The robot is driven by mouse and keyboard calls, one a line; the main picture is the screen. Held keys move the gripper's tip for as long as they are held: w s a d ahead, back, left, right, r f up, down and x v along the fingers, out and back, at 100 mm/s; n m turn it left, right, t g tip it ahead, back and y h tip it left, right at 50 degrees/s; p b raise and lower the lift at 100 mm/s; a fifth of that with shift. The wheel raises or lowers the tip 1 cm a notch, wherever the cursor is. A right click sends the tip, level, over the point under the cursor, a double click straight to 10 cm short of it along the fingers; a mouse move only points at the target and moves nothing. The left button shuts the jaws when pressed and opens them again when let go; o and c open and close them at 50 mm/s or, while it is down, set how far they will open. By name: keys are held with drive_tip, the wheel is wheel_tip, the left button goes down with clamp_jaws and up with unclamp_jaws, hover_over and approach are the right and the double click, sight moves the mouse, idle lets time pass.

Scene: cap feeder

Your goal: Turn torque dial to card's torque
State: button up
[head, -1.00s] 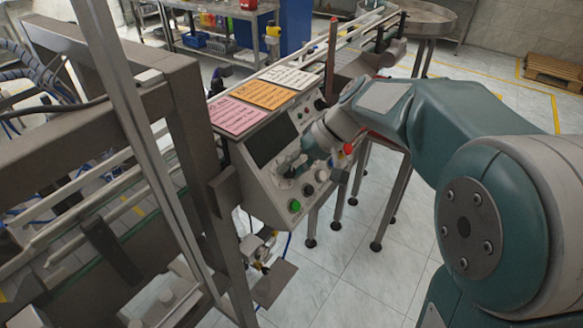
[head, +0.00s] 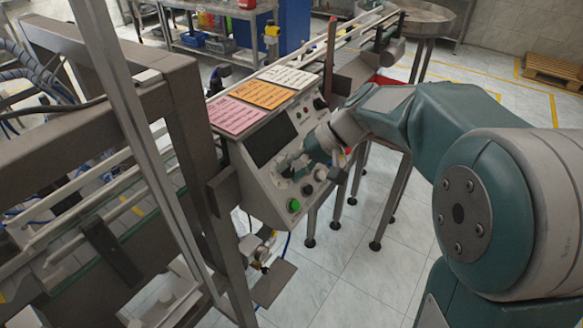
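The grey control panel (head: 262,198) stands in the middle of the head view, with a dark screen (head: 271,140) and several knobs. Black knobs (head: 307,190) show on its lower right face; their labels are too small to read, so I cannot tell which is the torque dial. A pink card (head: 236,116), an orange card (head: 262,94) and a white card (head: 290,77) lie on its top; their writing is unreadable. My gripper (head: 287,164) is close in front of the panel, below the screen. Whether it touches a knob, and how its fingers stand, is unclear.
A green button (head: 294,205) is on the panel's lower edge. A brown metal frame (head: 190,130) stands close on the left. A conveyor (head: 362,60) and a round feeder bowl (head: 425,16) are behind. Tiled floor (head: 350,285) is open at the front.

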drive_tip(key=shift+o, duration=0.2)
drive_tip(key=shift+r, duration=0.1)
drive_tip(key=shift+w+d+r, duration=0.1)
drive_tip(key=shift+d+r, duration=0.15)
drive_tip(key=v, duration=1.1)
drive_tip(key=shift+w, duration=0.1)
drive_tip(key=s+a+r+n+t+h, duration=0.2)
drive_tip(key=s+a+n+t+h, duration=0.1)
drive_tip(key=a+n+h, duration=0.4)
drive_tip(key=shift+n+y, duration=0.6)
drive_tip(key=shift+y, duration=0.2)
drive_tip(key=x, duration=0.7)
drive_tip(key=d+x, duration=0.1)
drive_tip(key=x, duration=0.2)
drive_tip(key=shift+f, duration=0.4)
